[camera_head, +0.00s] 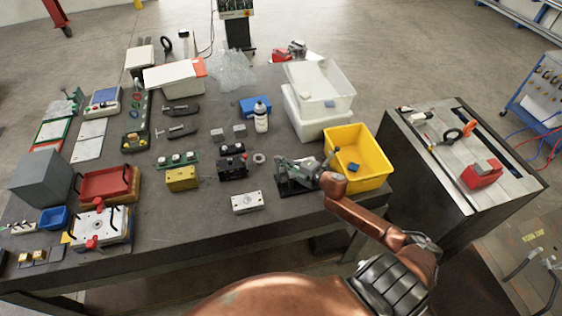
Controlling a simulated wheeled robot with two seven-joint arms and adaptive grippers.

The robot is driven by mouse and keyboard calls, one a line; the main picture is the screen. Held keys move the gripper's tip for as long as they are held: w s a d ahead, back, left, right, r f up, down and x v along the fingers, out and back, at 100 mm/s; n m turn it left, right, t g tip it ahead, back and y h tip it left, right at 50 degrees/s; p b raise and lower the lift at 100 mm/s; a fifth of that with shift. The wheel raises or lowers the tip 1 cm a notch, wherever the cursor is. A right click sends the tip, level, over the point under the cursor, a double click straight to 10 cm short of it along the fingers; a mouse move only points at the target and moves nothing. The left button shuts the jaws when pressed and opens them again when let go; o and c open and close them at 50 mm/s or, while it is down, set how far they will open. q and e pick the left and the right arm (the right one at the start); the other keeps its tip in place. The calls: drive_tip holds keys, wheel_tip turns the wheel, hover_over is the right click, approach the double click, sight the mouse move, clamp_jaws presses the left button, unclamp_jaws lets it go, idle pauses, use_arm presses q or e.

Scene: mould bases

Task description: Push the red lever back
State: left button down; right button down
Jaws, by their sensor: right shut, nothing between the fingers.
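A white-topped mould base (117,226) sits at the table's front left, with dark handles. A small red lever-like part (92,242) shows at its front, and another red part (99,204) at its back. I cannot tell which of these is the task's lever. My right gripper (284,168) is shut and empty, far to the right of the mould base. It is over a dark-based fixture (294,188) that it partly hides; I cannot tell whether they touch. My left gripper is not in view.
A red tray (106,183) is behind the mould base, with a grey block (42,176) to the left. Between it and my right gripper stand a yellow block (181,179) and a white plate (247,202). A yellow bin (374,155) is right of the gripper.

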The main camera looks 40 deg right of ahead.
drive_tip(key=s+d+r+p, duration=0.1)
drive_tip(key=s+r, duration=0.5)
drive_tip(key=s, duration=0.5)
drive_tip(key=shift+r, duration=0.35)
drive_tip(key=shift+s+d, duration=0.1)
drive_tip(key=shift+d, duration=0.05)
